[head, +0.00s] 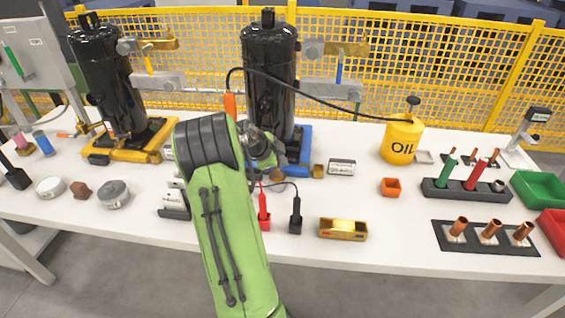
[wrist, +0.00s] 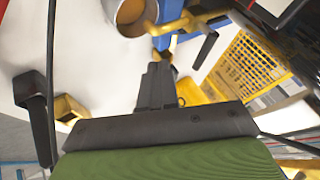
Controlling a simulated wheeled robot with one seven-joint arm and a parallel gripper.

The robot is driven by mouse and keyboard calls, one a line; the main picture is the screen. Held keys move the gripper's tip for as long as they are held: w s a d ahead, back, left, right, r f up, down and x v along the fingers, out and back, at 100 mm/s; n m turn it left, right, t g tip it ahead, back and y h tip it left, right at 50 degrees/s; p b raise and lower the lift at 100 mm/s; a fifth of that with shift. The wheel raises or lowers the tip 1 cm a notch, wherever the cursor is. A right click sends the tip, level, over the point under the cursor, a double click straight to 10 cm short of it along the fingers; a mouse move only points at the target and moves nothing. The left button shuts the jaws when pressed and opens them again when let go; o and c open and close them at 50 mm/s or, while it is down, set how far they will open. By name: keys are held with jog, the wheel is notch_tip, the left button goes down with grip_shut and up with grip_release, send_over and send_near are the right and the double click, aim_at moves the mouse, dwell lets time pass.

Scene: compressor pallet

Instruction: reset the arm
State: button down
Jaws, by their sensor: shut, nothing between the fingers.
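My green arm (head: 230,235) reaches forward over the front edge of the white table, and its wrist is close to the black compressor on the blue pallet (head: 304,150). In the wrist view my gripper (wrist: 157,75) is shut, with its dark fingers together and nothing between them. The fingers are hidden behind my arm in the head view. Beyond the fingertips, the wrist view shows a copper-coloured round opening (wrist: 131,12) and blue and brass parts close by.
A second black compressor (head: 104,80) stands on a yellow pallet (head: 130,140) at left. A black hose crosses above the table. Yellow mesh fence (head: 430,60) stands behind.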

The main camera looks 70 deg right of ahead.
jog(key=p+v, duration=0.2)
jog(key=v, duration=0.6)
jog(key=shift+w+d+r, duration=0.15)
jog(key=shift+w+r, duration=0.2)
jog(key=shift+r, duration=0.15)
